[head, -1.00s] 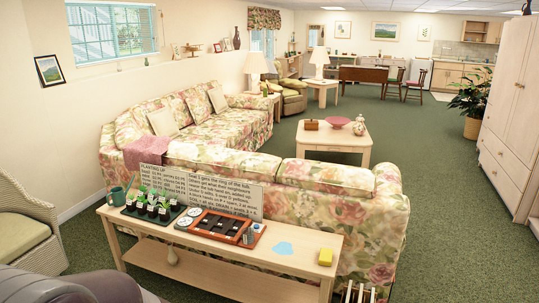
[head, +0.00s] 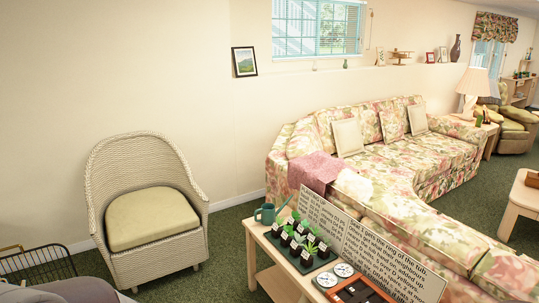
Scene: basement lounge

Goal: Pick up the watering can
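Neither of my grippers shows in the head view.
A white sign board (head: 385,255) with black text stands along the table's back edge. An orange-brown tray (head: 357,293) and white discs lie nearer. A wicker armchair (head: 146,205) stands left, with a black wire basket (head: 38,267) at lower left. Carpet shows between chair and table.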

